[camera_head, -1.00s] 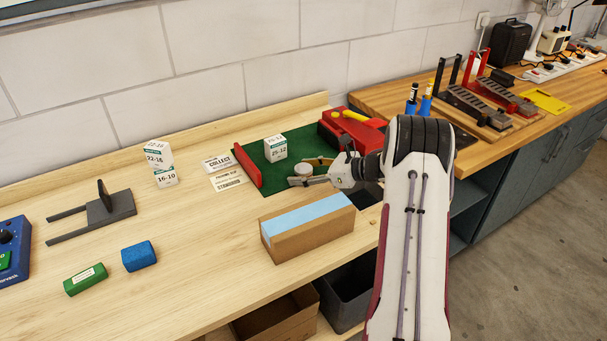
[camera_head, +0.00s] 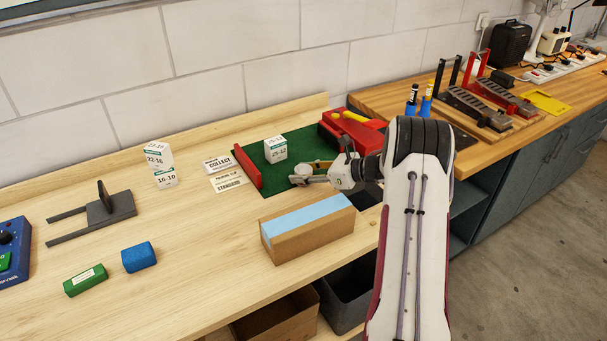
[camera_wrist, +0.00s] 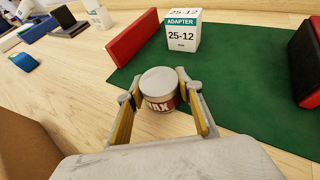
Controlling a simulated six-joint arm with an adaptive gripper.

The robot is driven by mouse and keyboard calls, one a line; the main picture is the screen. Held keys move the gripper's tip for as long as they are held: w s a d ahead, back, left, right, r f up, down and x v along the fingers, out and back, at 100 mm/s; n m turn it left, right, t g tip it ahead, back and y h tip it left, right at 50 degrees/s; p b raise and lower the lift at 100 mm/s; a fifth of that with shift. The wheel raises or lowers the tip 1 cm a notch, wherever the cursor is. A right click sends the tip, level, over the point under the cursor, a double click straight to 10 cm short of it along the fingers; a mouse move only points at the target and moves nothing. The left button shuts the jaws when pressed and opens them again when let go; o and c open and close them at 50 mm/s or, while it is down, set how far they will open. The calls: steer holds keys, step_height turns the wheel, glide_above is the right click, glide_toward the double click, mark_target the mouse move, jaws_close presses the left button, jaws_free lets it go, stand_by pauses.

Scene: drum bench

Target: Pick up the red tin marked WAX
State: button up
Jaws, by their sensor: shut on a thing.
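The red tin marked WAX (camera_wrist: 160,95) has a pale lid, and part of its lettering shows in the wrist view. My gripper (camera_wrist: 160,98) has its two fingers closed around the tin's sides. In the head view my gripper (camera_head: 312,172) is over the green mat's near edge, with the tin largely hidden by the fingers. The tin looks upright. I cannot tell whether it touches the surface under it.
A white adapter box marked 25-12 (camera_head: 275,149) stands on the green mat (camera_head: 292,137) just behind. A red bar (camera_head: 247,166) edges the mat's left side. A red block with a yellow part (camera_head: 352,128) is at the back right. A cardboard box with a blue top (camera_head: 308,231) stands in front.

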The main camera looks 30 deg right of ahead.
mark_target(304, 169)
steer(key=shift+r, duration=0.1)
steer(key=shift+r, duration=4.9)
